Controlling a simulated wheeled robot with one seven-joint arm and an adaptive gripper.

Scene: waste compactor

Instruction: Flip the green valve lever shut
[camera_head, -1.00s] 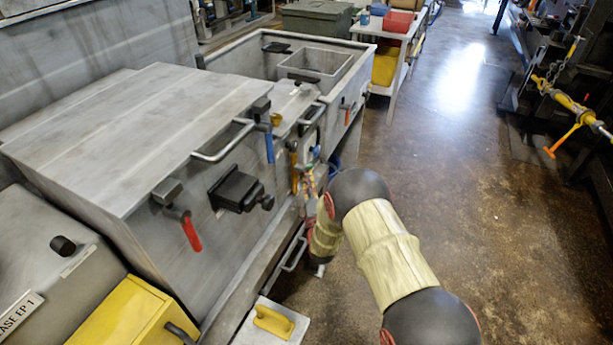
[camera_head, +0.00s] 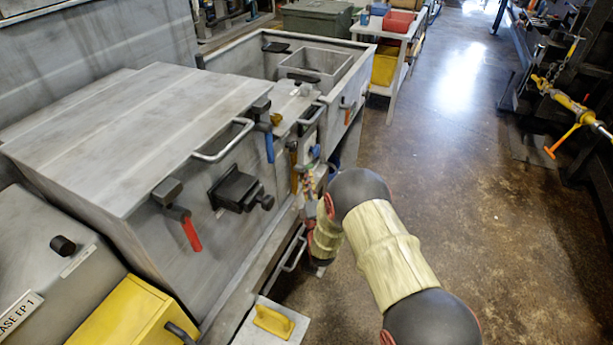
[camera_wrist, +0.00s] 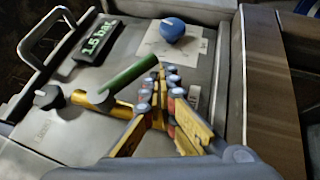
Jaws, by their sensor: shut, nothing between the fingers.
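The green valve lever (camera_wrist: 130,73) shows in the wrist view, slanting up and right from a grey hub (camera_wrist: 92,97) on a brass pipe (camera_wrist: 122,109). My gripper (camera_wrist: 164,77) is shut and empty, to the right of the lever. Its fingertips are close beside the lever's free end; I cannot tell whether they touch. In the head view my gripper (camera_head: 311,178) is small beside the machine's front, and I cannot make out the green lever there.
The wrist view shows a lit display (camera_wrist: 97,40), a blue knob (camera_wrist: 172,29), a dark knob (camera_wrist: 47,96) and a metal handle (camera_wrist: 42,36) on the same panel. In the head view, red (camera_head: 191,234) and blue (camera_head: 269,147) levers stick out. Open floor (camera_head: 480,190) lies right.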

